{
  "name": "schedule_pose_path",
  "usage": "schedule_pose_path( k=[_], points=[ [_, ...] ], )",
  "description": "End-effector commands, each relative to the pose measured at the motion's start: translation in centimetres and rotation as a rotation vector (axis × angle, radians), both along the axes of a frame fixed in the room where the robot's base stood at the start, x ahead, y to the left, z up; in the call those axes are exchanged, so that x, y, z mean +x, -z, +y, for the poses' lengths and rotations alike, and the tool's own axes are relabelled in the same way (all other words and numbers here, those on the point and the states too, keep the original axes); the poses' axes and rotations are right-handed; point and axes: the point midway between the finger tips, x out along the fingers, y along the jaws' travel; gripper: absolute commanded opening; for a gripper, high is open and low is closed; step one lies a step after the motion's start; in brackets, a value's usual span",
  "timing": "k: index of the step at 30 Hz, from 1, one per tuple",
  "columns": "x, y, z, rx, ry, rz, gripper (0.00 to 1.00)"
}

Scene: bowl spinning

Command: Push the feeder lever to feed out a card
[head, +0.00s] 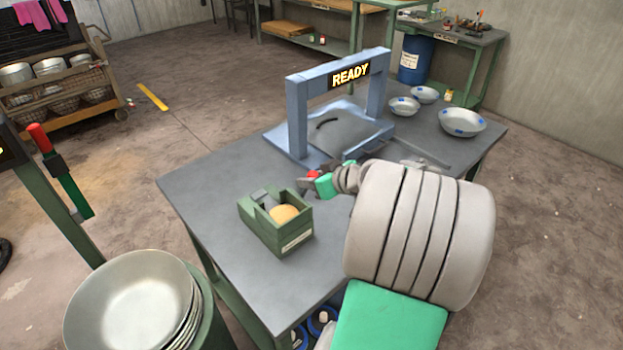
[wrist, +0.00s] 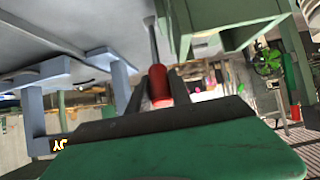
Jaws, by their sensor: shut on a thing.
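A green post at the left edge of the head view carries a red-tipped lever-like bar (head: 38,138) with a black bracket and a green lower part. I cannot tell for sure that it is the feeder lever. No card can be made out. My gripper (head: 310,180) is low over the grey workbench, just right of the green box. In the wrist view my gripper (wrist: 160,88) is shut on a red-handled tool (wrist: 159,84) with a thin metal shaft. The shaft's far end cannot be made out clearly.
The green box (head: 272,238) with a round tan piece stands on the workbench (head: 215,190). A blue frame (head: 297,120) reading READY stands behind. Metal bowls (head: 461,121) are at the back right, and stacked bowls (head: 130,310) at the front left.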

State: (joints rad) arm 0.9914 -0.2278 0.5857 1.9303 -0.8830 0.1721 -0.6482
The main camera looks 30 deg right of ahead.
Motion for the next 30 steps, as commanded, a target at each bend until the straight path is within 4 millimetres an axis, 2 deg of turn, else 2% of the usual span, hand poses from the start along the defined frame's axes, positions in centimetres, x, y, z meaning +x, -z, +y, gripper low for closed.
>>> schedule_pose_path(
  k=[3,14,24,30],
  points=[
    [0.0,0.0,0.0,0.000,0.000,0.000,0.00],
    [0.1,0.0,0.0,0.000,0.000,0.000,0.00],
    [2.5,-0.8,0.4,-0.001,-0.001,-0.001,0.00],
    [2.6,-0.9,0.3,0.000,0.001,-0.002,0.00]
  ],
)
